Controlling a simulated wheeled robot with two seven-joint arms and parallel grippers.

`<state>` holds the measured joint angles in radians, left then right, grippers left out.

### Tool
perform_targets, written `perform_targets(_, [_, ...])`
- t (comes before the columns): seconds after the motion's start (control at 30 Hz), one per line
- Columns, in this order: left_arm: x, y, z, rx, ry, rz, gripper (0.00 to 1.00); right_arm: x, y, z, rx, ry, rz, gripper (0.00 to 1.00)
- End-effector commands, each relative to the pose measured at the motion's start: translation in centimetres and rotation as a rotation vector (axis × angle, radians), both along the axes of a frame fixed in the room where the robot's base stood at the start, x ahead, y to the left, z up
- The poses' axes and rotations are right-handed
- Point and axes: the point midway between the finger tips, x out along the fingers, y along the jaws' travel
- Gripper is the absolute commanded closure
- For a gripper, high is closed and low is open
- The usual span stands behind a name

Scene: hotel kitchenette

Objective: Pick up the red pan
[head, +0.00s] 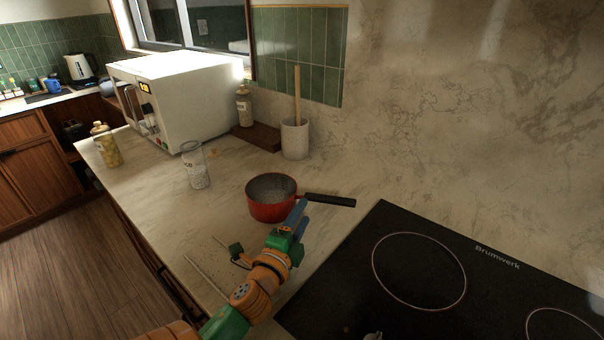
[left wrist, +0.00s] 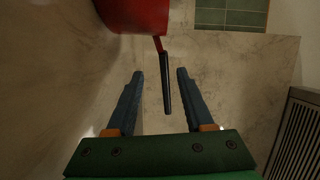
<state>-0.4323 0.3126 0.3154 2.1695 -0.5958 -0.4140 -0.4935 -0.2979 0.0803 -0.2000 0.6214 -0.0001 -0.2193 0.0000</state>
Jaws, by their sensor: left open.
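The red pan (head: 273,207) stands upright on the marble counter, left of the cooktop. Its black handle (head: 330,200) points right. My left gripper (head: 298,214) is open and empty, close to the pan's near right side and the base of the handle. In the left wrist view the two blue fingers (left wrist: 160,75) are spread apart. The black handle (left wrist: 167,88) shows in the gap between them, but I cannot tell whether it lies at fingertip depth. Part of the red pan body (left wrist: 134,14) shows at the top. My right gripper is not in view.
The black cooktop (head: 390,315) lies to the right. A glass jar (head: 195,168), a utensil crock (head: 295,138) and a wooden board (head: 257,136) stand behind the pan. A white microwave (head: 178,98) and a yellow jar (head: 106,146) are farther left. Thin sticks (head: 207,277) lie near the front edge.

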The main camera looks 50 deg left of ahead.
Motion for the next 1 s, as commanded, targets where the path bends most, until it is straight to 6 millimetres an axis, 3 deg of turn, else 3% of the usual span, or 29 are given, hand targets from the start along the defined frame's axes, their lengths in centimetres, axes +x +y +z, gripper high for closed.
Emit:
perform_targets(0.17, [1.4, 0.6, 0.2, 0.000, -0.001, 0.000, 0.47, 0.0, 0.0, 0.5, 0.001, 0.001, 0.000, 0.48])
perform_targets(0.43, [6.1, 2.4, 0.4, 0.000, -0.001, 0.000, 0.47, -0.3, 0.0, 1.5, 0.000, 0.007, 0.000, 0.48])
perform_targets(0.7, [6.6, 2.7, 0.2, 0.000, 0.001, -0.001, 0.47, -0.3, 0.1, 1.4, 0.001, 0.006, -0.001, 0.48])
perform_targets(0.9, [6.6, 2.6, 0.2, 0.000, 0.001, 0.000, 1.00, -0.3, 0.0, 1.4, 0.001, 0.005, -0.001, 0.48])
perform_targets(1.0, [6.6, 2.6, 0.2, 0.000, 0.000, 0.000, 1.00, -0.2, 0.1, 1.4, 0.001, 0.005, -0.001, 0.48])
